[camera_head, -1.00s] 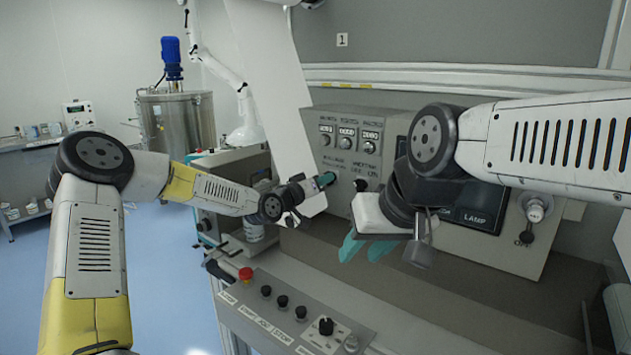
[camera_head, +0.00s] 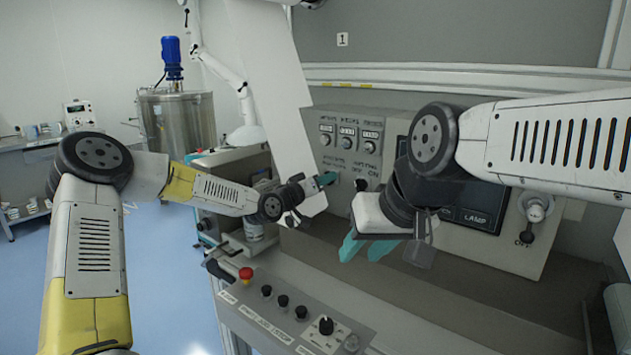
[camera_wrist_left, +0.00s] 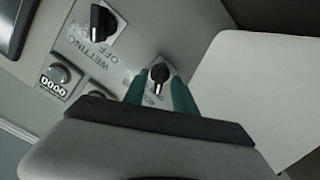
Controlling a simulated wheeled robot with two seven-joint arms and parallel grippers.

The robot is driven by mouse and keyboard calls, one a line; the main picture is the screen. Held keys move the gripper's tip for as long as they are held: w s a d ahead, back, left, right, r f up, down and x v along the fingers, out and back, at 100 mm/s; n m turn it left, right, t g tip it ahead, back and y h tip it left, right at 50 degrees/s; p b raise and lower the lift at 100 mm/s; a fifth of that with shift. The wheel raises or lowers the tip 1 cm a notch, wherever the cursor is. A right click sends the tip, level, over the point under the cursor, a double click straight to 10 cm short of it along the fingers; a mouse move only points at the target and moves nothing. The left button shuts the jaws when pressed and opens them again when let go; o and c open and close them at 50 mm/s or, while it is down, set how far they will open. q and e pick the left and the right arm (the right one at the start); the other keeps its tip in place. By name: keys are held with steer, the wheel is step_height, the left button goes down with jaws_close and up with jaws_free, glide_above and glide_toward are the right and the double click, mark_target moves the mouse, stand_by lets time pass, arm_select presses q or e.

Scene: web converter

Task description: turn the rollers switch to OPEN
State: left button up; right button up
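The rollers switch is a small black knob (camera_wrist_left: 159,73) with a pale label plate in the left wrist view. My left gripper (camera_wrist_left: 158,82) has its teal fingers either side of this knob, with a gap showing between them. In the head view the left gripper (camera_head: 325,180) is at the grey control panel (camera_head: 310,158), and its tip hides the rollers switch. The label by the knob is partly covered, so I cannot read its setting. My right gripper (camera_head: 366,247) hangs lower, in front of the panel, with its teal fingers apart and empty.
The wetting switch (camera_wrist_left: 103,18) is close beside the rollers switch. Number dials (camera_head: 348,142) sit above them. A white sheet (camera_wrist_left: 255,95) stands near the left gripper. A lower console (camera_head: 290,320) carries a red button (camera_head: 246,274) and several black knobs.

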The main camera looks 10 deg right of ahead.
arm_select(q)
steer(key=v, duration=0.7)
steer(key=shift+s+a, duration=0.3)
steer(key=s+a+f+m+g+y, duration=0.15)
steer(key=s+a+g+y, duration=0.25)
steer(key=s+a+y, duration=0.75)
steer(key=s+a+r+n+g, duration=0.1)
steer(key=s+a, duration=0.5)
steer(key=s, duration=0.6)
steer(key=s+a+r+n+g, duration=0.1)
steer(key=s+a+r, duration=0.3)
steer(key=s, duration=0.8)
steer(key=shift+a+n+g+h, duration=0.3)
steer(key=shift+a+n+h, duration=0.15)
steer(key=shift+a+n, duration=0.45)
